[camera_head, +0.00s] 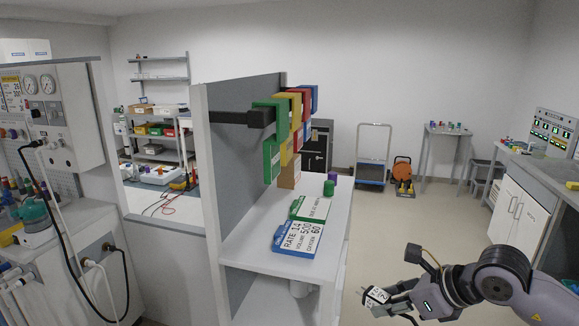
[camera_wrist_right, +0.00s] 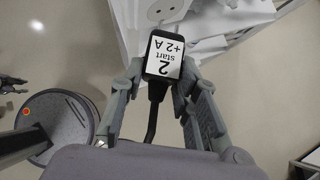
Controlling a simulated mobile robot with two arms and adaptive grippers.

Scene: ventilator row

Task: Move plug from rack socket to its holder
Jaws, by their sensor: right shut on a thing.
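The plug (camera_wrist_right: 163,57) is black with a white label reading "2 start +2 A", and a dark cable runs back from it. My right gripper (camera_wrist_right: 158,85) is shut on it, a finger on each side. In the head view the plug (camera_head: 376,295) and my right gripper (camera_head: 388,297) are at the lower right, above open floor. In the wrist view a white face with two holes (camera_wrist_right: 165,10) lies just beyond the plug; whether they touch, and whether it is the rack socket or the holder, I cannot tell.
A ventilator (camera_head: 75,255) with cables is at far left. Open floor (camera_head: 385,225) lies behind my right gripper.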

